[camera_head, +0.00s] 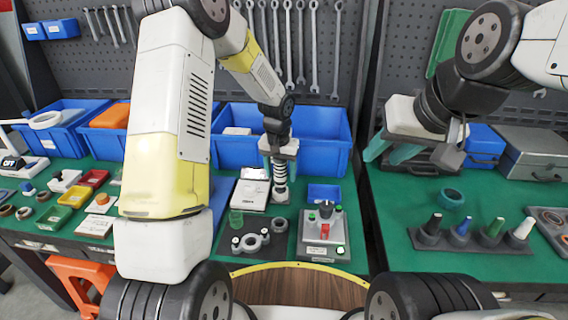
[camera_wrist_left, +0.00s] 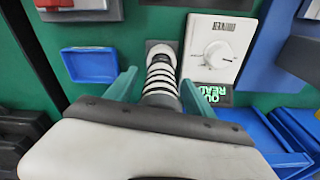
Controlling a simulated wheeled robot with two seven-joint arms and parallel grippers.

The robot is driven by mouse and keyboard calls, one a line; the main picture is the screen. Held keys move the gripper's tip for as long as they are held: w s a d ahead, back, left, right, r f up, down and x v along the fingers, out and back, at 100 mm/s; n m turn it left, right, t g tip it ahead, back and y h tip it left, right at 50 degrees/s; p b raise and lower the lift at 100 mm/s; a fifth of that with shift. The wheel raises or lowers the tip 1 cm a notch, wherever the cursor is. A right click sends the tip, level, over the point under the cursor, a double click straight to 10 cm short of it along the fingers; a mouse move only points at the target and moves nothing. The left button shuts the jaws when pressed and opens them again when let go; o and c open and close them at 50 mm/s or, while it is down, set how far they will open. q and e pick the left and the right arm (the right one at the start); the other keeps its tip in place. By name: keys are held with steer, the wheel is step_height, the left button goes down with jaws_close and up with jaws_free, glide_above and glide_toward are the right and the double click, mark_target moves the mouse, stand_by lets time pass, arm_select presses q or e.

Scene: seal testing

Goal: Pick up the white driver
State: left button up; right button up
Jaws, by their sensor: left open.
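An upright white-and-black ringed tool (camera_head: 280,182) stands at the back middle of the green bench. It looks like the white driver, and it also shows in the left wrist view (camera_wrist_left: 161,75) with a pale rounded end. My left gripper (camera_head: 279,160) is above and around it, open. Its teal fingers (camera_wrist_left: 160,92) are on either side of the tool, with gaps visible. The gripper body hides part of the tool. My right gripper (camera_head: 390,151) is at the right, with its teal fingers apart and nothing seen between them.
A white device with a dial (camera_wrist_left: 218,48) and a blue tray (camera_wrist_left: 90,65) flank the tool. Blue bins (camera_head: 322,125) stand behind. A black rack (camera_head: 470,241) with black, blue, green and white-topped pieces is at right. Fixtures (camera_head: 323,233) stand in front.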

mark_target(281, 163)
arm_select(q)
steer(key=shift+f, duration=0.45)
steer(key=shift+c, duration=0.4)
jaws_close()
steer(key=shift+w+r, duration=0.1)
steer(key=shift+r, duration=0.1)
steer(key=shift+r, duration=0.65)
step_height(281, 163, up, 2)
steer(key=shift+r, duration=0.2)
steer(key=s+d+r, duration=0.1)
steer(key=s, duration=1.5)
steer(key=shift+d, duration=0.4)
